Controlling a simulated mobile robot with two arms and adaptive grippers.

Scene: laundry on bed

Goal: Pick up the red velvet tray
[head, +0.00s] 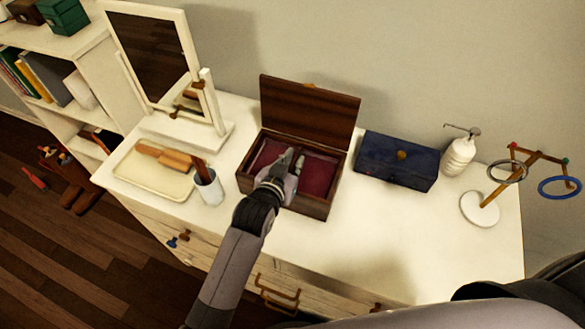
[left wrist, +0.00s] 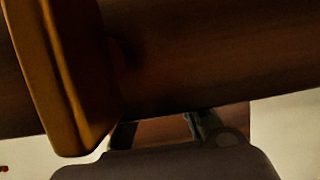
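The red velvet tray (head: 316,177) lies inside an open wooden box (head: 313,206) on the white dresser, its lid raised at the back. The tray shows red compartments on both sides of my left gripper (head: 294,160). That gripper reaches down over the tray's middle, with its two pale fingertips close together. Whether they hold the tray is not clear. In the left wrist view, dark finger parts (left wrist: 160,130) show at the bottom, with a brown wooden surface (left wrist: 200,50) very close behind. My right gripper is not in view.
A dark blue box (head: 396,162), white pump bottle (head: 458,157) and ring stand (head: 480,207) stand to the right. A mirror (head: 158,60), cream tray (head: 150,180) and cup (head: 208,189) stand to the left. The dresser's front right is clear.

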